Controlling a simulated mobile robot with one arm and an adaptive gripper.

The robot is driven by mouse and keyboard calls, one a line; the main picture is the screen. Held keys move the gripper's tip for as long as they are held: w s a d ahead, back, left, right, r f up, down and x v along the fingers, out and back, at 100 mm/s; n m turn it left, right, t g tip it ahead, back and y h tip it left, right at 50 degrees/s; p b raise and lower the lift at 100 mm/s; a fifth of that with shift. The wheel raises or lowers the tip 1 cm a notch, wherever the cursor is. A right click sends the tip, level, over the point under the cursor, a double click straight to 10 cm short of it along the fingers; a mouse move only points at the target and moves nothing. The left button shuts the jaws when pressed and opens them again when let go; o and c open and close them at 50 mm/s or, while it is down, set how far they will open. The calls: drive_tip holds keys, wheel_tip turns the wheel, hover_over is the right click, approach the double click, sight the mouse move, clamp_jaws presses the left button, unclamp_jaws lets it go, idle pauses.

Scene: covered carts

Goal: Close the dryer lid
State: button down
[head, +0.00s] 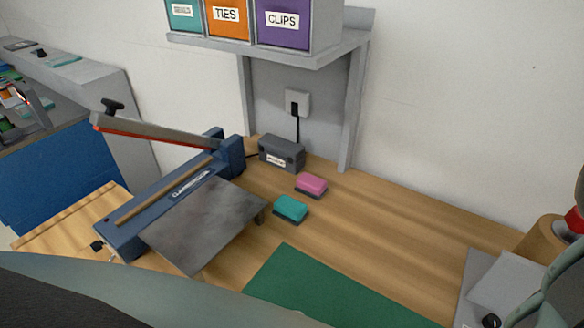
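I cannot make out a dryer or a dryer lid in the head view. A blue bench machine (165,205) stands on the wooden bench, with a grey metal plate (200,232) at its front. Its long grey and red lever (150,131) is hinged at the back right and raised, with a black knob at its free end. My gripper's fingers do not show. A large grey-green curved shape covers the bottom left, and dark parts cut in at the right edge.
A teal block (290,208), a pink block (311,184) and a dark grey box (281,153) sit right of the machine. A green mat (320,290) lies in front. Labelled bins (283,22) stand on a shelf (300,56). Bare bench (400,220) lies at the right.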

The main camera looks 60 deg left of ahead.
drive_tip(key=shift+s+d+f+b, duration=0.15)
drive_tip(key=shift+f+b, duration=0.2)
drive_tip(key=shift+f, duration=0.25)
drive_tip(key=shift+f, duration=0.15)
